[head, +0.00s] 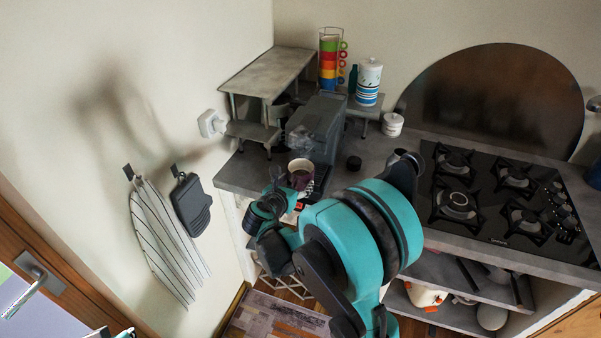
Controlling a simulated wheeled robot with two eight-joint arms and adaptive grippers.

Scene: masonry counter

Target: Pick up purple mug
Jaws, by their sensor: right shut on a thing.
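The purple mug (300,177) is near the left end of the grey counter, in front of the dark coffee machine (317,126). Its pale rim faces up and it looks upright. My right gripper (304,191) is at the near side of the mug and shut on it. My right arm hides part of the fingers and the mug's lower part, so I cannot tell whether the mug touches the counter. Only a small dark and teal piece of my left arm shows at the bottom left edge; its jaws cannot be made out.
A grey shelf stand (268,72) stands behind at the left. A rack of coloured mugs (329,62), a striped canister (368,82) and a small white jar (392,124) stand at the back. A gas hob (480,190) fills the right. A towel (165,240) hangs on the left wall.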

